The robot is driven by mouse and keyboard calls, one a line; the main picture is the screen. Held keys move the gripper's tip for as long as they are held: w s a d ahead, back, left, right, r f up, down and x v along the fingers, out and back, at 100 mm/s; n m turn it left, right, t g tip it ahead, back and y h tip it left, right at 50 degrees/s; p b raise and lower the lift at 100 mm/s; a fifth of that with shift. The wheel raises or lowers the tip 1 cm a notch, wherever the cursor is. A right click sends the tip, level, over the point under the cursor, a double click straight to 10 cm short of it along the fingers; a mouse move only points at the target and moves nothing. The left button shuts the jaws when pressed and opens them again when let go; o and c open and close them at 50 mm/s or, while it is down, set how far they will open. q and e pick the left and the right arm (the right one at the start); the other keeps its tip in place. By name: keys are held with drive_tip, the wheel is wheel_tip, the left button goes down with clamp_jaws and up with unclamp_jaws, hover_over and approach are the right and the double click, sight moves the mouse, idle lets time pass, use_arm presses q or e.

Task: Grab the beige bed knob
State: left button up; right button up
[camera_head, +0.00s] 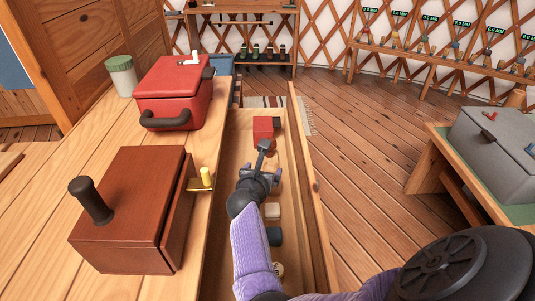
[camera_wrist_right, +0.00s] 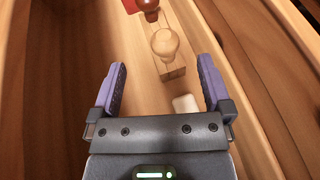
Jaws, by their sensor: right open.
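The beige bed knob (camera_wrist_right: 165,43) is a pale rounded knob with a narrower neck, by a small wooden block (camera_wrist_right: 173,71) in the right wrist view. It lies ahead of my right gripper, in line with the gap between the fingers and apart from them. My right gripper (camera_wrist_right: 160,78) is open and empty. In the head view my right gripper (camera_head: 259,174) reaches down into the long wooden drawer (camera_head: 316,187) and seems to hide the beige knob. My left gripper is not in view.
A red block (camera_head: 263,127) with a red-brown knob (camera_wrist_right: 148,6) sits farther along the drawer. A whitish block (camera_head: 272,211), a dark teal piece (camera_head: 274,236) and a cream round piece (camera_head: 278,268) lie nearer. A brown box (camera_head: 130,205) and red toolbox (camera_head: 172,88) stand left.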

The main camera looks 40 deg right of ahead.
drive_tip(key=b, duration=0.3)
approach(271, 170)
wheel_tip(271, 170, down, 4)
drive_tip(key=w+d, duration=0.1)
drive_tip(key=w, duration=0.1)
drive_tip(key=shift+g, duration=0.3)
drive_tip(key=b+x, duration=0.2)
drive_tip(key=x, duration=0.1)
drive_tip(key=b+x, duration=0.2)
drive_tip(key=x, duration=0.1)
drive_tip(key=r+b+x, duration=0.1)
drive_tip(key=x, duration=0.2)
drive_tip(key=shift+w+d+b, duration=0.15)
drive_tip(key=shift+d+b, duration=0.25)
drive_tip(key=shift+d, duration=0.05)
drive_tip(key=shift+w+d, duration=0.15)
drive_tip(key=shift+d, duration=0.05)
drive_tip(key=shift+r, duration=0.3)
drive_tip(key=shift+c, duration=0.9)
drive_tip(key=c, duration=0.9)
drive_tip(key=shift+c, duration=0.8)
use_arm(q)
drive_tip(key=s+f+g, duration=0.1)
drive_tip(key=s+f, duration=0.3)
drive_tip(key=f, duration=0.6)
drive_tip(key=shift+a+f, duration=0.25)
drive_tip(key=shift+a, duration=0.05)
